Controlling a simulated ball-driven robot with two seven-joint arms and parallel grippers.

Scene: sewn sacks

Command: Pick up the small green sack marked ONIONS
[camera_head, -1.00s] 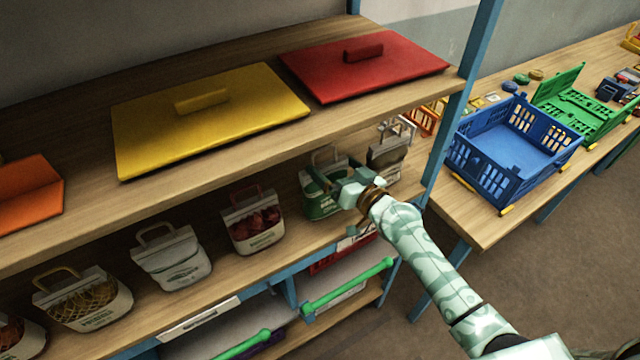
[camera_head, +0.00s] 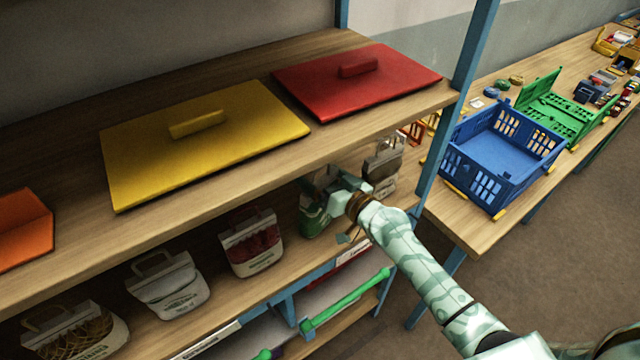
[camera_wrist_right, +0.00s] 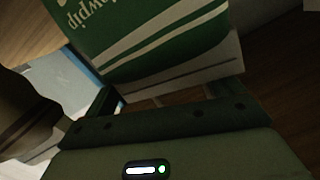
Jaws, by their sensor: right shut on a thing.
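A small green and white sack (camera_head: 314,221) is on the middle shelf, partly hidden behind my right gripper (camera_head: 332,192). The gripper is shut on it near its top. In the right wrist view the green sack (camera_wrist_right: 150,45) fills the top, close against the jaws (camera_wrist_right: 170,100), and shows part of a white word, upside down. I cannot read ONIONS on it, and the exact grip is hidden. My left gripper is not in view.
A grey and white sack (camera_head: 382,165) stands close to the right of the green one. A red-filled sack (camera_head: 251,243) and a white sack (camera_head: 168,285) stand to its left. The upper shelf (camera_head: 225,175) overhangs, and a blue post (camera_head: 441,135) is at right.

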